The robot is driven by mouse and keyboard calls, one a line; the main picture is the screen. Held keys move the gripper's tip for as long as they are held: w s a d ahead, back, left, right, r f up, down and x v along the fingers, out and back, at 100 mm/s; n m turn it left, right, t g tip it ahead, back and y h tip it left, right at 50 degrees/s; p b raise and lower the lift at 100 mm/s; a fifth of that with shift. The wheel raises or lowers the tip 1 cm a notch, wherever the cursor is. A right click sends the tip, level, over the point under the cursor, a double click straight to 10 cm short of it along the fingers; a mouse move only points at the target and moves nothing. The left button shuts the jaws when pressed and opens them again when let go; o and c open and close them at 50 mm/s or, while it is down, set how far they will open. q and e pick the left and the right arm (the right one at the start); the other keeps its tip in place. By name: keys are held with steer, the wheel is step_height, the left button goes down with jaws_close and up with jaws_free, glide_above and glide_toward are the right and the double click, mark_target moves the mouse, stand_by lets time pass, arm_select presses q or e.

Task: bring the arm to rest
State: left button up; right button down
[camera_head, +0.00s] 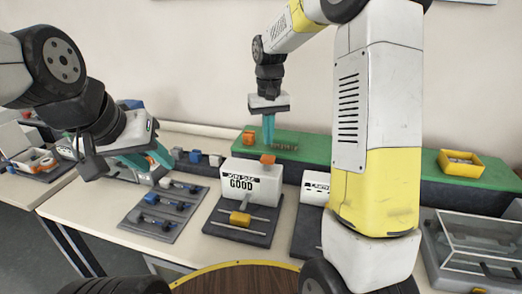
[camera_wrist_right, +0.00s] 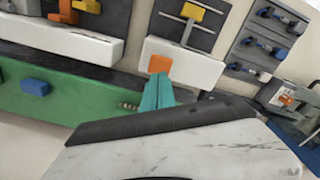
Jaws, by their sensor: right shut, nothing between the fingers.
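My right gripper (camera_head: 268,140) hangs pointing down above the green strip at the back of the table, with its teal fingers together and nothing between them. It also shows in the right wrist view (camera_wrist_right: 158,92), where the fingertips appear near an orange block (camera_wrist_right: 159,64) at the edge of a white box. My left gripper (camera_head: 158,160) is at the left, tilted down to the right, above the back of the left fixture board. Its teal fingers look apart, and I see nothing between them.
A white box marked GOOD (camera_head: 248,183) stands behind a yellow-handled slide fixture (camera_head: 240,218). A board with several blue-and-grey pieces (camera_head: 160,210) lies to its left. The green strip (camera_head: 310,150) carries a yellow bin (camera_head: 460,164). A clear-lidded case (camera_head: 480,245) stands at right.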

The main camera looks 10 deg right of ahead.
stand_by(0.5)
steer(key=s+d+r+t+y, duration=0.1)
steer(key=s+r+t, duration=0.2)
steer(key=s, duration=0.9)
steer(key=s+d+r+t+y, duration=0.1)
steer(key=s+r+t, duration=0.2)
steer(key=s, duration=0.9)
step_height(320, 180, up, 4)
steer(key=shift+d+f+m, duration=0.25)
steer(key=shift+d+m, duration=0.1)
steer(key=shift+m, duration=0.05)
